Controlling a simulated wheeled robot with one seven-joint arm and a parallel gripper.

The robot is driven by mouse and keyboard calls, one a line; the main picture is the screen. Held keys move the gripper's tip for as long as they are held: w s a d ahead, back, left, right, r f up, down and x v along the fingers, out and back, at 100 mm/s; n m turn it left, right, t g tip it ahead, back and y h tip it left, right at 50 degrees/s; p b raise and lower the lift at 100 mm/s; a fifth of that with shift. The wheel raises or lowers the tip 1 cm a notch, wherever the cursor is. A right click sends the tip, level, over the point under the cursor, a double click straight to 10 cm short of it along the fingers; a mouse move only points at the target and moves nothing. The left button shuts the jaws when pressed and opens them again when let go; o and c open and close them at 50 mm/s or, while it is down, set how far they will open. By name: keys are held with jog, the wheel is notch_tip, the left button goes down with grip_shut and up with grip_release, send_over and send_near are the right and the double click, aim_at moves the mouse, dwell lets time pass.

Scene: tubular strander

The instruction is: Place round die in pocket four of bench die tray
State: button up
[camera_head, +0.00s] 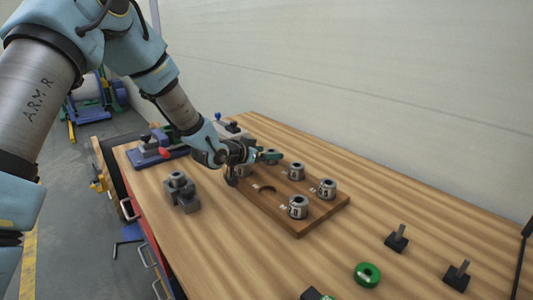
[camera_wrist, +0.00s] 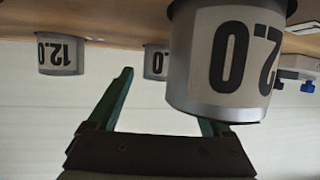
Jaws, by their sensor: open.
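The bench die tray (camera_head: 318,220) is a brown wooden board on the bench, with labelled round metal dies standing in it. Dies show at its front corner (camera_head: 298,207), right corner (camera_head: 327,189) and far side (camera_head: 296,172). An empty round pocket (camera_head: 265,188) shows near its left edge. My gripper (camera_head: 264,157) is open over the tray's far left end, partly hiding a die (camera_head: 243,171) there. In the wrist view a large die (camera_wrist: 225,60) hides one fingertip; I cannot tell whether it is between the fingers. A die marked 12.0 (camera_wrist: 60,53) is farther off.
A grey metal block (camera_head: 180,192) stands left of the tray. A green ring (camera_head: 367,274) and two black pieces with upright tabs (camera_head: 397,239) (camera_head: 457,276) lie right. Bench between is clear.

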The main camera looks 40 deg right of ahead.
jog(key=shift+a+r, duration=0.15)
jog(key=shift+a, duration=0.2)
jog(key=b+v, duration=0.2)
jog(key=v, duration=0.9)
jog(key=shift+a+r, duration=0.15)
